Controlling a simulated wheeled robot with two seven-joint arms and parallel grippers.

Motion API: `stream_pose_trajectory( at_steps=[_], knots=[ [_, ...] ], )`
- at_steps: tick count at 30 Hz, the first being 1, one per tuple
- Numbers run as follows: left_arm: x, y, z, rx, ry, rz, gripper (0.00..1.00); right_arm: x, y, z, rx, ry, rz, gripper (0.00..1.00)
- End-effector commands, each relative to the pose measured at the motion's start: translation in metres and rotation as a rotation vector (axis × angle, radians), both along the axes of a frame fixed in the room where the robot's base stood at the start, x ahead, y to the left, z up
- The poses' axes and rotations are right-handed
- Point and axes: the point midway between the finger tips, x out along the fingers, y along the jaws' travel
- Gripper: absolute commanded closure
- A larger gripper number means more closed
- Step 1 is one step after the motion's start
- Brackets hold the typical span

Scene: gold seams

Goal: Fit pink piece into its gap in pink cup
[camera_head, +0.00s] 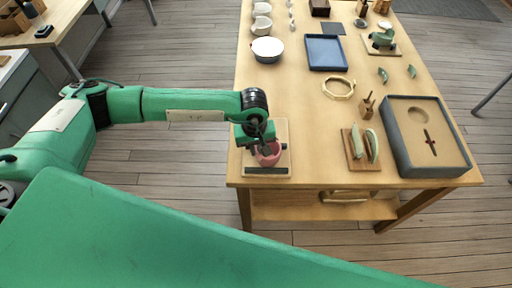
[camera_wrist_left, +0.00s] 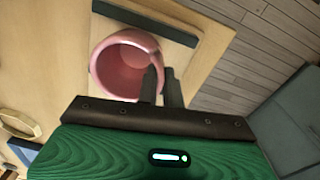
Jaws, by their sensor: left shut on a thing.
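The pink cup (camera_head: 269,158) stands on a small wooden board (camera_head: 281,130) at the near left of the table. In the left wrist view its round opening (camera_wrist_left: 122,72) faces the camera. My left gripper (camera_head: 262,143) is over the cup's rim, fingers pointing down. In the left wrist view the fingers (camera_wrist_left: 161,82) are close together at the right side of the rim, shut on the pink piece, which is mostly hidden between them. I cannot tell whether the piece sits in its gap. My right gripper is not in view.
A dark strip (camera_head: 267,171) lies along the board's near edge. To the right are a board with pale green pieces (camera_head: 358,145), a grey tray (camera_head: 398,135) and a gold-toned ring (camera_head: 338,87). A white bowl (camera_head: 267,48) and a blue tray (camera_head: 326,53) stand farther back.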

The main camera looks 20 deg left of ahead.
Motion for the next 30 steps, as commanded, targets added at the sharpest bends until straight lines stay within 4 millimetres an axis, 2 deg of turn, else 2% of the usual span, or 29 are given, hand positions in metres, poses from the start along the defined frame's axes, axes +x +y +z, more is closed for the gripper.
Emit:
stream_pose_trajectory(
  at_steps=[30],
  knots=[
    [0.0,0.0001,-0.0004,0.0,0.0,-0.001,1.0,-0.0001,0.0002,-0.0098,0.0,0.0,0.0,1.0]
  ],
)
